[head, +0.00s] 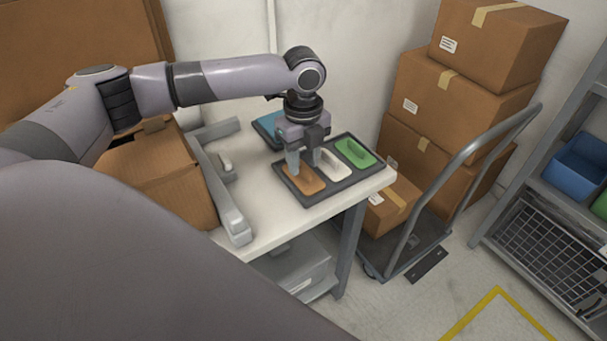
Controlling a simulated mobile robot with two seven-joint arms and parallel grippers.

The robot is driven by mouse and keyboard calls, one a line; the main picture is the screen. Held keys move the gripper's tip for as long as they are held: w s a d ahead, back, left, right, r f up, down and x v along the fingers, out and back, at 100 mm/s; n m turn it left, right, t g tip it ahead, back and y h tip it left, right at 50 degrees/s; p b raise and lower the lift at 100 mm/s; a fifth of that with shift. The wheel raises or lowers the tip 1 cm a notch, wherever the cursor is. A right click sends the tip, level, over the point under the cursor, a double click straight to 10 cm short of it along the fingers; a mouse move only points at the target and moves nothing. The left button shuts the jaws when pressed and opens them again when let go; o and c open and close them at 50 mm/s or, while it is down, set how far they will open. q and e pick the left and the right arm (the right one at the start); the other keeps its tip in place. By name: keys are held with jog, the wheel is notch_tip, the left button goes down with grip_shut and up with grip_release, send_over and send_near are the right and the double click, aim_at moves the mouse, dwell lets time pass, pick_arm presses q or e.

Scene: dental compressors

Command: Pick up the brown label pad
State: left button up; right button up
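The brown label pad (307,182) lies in the left compartment of a dark tray (318,199) on the white table. A white pad (333,166) sits in the middle compartment and a green pad (355,152) in the right one. My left gripper (304,164) points down over the brown pad's far end. Its two fingers are apart, with a gap between them. They cover part of the pad, and I cannot tell whether they touch it. My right gripper is not in view.
A blue item (268,127) lies behind the tray, partly hidden by my gripper. A grey frame-like part (222,195) lies on the table's left side. A cart (430,228) with stacked cardboard boxes (453,103) stands right of the table (262,218). A shelf with a blue bin (578,167) is far right.

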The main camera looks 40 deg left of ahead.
aim_at(303, 168)
pick_arm(q)
jog(key=shift+f, duration=0.95)
grip_shut()
jog(key=shift+r, duration=0.1)
notch_tip(303, 168, up, 20)
jog(key=p, duration=0.1)
jog(key=shift+p, duration=0.3)
